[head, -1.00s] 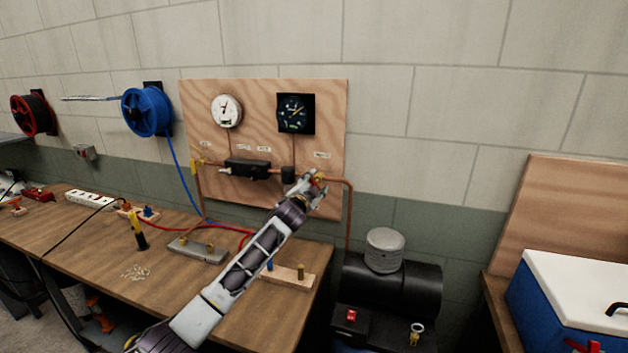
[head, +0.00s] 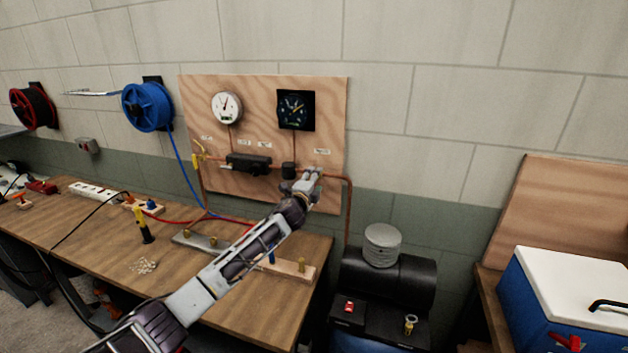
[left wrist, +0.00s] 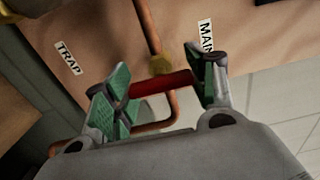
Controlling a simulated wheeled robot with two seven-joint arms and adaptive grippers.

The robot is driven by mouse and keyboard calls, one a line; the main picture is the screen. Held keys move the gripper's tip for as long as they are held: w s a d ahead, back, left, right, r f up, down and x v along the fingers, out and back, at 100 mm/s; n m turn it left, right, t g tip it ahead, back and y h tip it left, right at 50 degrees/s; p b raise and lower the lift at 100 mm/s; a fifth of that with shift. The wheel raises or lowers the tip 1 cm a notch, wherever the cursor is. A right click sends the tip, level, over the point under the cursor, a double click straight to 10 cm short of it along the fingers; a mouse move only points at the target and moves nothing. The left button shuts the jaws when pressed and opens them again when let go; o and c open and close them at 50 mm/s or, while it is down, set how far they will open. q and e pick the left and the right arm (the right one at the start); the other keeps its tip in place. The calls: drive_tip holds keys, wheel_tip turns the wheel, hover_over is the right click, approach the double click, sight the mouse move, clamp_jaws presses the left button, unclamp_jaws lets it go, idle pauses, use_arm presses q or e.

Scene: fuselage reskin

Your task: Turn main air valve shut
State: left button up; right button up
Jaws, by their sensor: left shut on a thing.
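The main air valve has a brass body (left wrist: 160,64) on a copper pipe, beside the MAIN label (left wrist: 206,36) in the left wrist view. Its red handle (left wrist: 162,83) lies crosswise to the pipe in that view. My left gripper (left wrist: 160,88) is shut on the red handle, with a green-padded finger at each end of its visible length. In the head view my left gripper (head: 311,176) is at the lower right of the plywood panel (head: 260,95) and hides the valve. My right gripper is not in view.
The panel carries a white gauge (head: 227,107), a dark gauge (head: 296,109) and a black block (head: 248,163). A TRAP label (left wrist: 68,57) shows in the wrist view. The workbench (head: 100,235) lies below left. A black tank (head: 400,275) stands right of it.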

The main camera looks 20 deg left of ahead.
use_arm(q)
drive_tip(key=o, duration=1)
drive_tip(key=shift+o, duration=0.2)
drive_tip(key=shift+s, duration=0.15)
drive_tip(key=s, duration=1.1)
drive_tip(key=shift+s+a, duration=0.2)
drive_tip(key=shift+s, duration=0.15)
drive_tip(key=shift+f, duration=0.1)
